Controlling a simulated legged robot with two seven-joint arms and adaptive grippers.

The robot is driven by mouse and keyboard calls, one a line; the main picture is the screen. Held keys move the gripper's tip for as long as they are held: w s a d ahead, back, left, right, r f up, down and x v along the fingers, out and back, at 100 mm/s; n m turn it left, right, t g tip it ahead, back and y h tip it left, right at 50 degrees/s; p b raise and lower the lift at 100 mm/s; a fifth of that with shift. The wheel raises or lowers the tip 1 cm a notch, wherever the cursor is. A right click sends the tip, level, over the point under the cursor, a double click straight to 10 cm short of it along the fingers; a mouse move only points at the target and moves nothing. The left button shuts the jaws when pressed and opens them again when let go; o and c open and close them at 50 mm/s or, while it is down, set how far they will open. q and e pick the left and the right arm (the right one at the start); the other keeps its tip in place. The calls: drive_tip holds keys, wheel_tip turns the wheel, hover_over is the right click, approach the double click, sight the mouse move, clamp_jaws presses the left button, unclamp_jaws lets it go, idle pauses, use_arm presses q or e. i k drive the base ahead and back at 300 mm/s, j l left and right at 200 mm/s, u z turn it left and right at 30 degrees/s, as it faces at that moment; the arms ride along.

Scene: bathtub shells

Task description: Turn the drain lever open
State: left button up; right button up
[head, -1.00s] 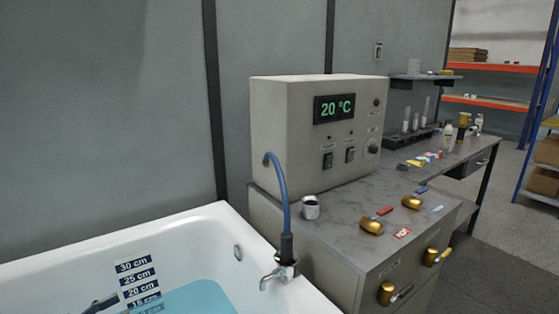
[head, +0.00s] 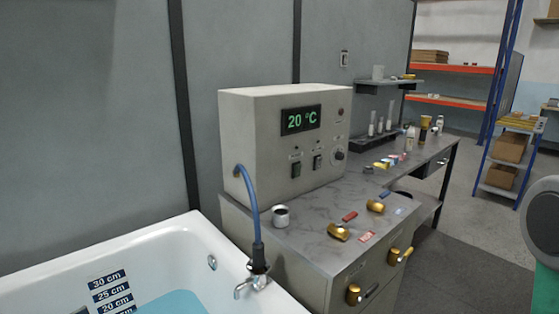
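The white bathtub (head: 150,244) fills the lower left of the head view, with blue water (head: 172,303) in it. A small chrome oval fitting (head: 212,262) sits on its inner end wall; I cannot tell whether it belongs to the drain. Two brass fittings with handles, one lower (head: 354,294) and one higher (head: 400,254), are on the grey cabinet's front. No part is clearly recognisable as the drain lever. A dark piece shows at the bottom left edge, too cut off to identify. Neither gripper is recognisable in view.
A chrome tap (head: 252,282) with a blue hose (head: 250,200) stands at the tub's corner. The hose runs to a grey box (head: 255,135) reading 20 °C. The cabinet top (head: 300,222) holds a metal cup (head: 281,216) and brass pieces. Open floor (head: 475,265) lies at right.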

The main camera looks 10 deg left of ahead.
sight(375, 288)
drive_tip(key=k+l, duration=0.2)
drive_tip(key=l, duration=0.15)
drive_tip(key=k+l, duration=0.2)
drive_tip(key=l, duration=0.15)
drive_tip(key=k+l, duration=0.2)
drive_tip(key=l, duration=0.15)
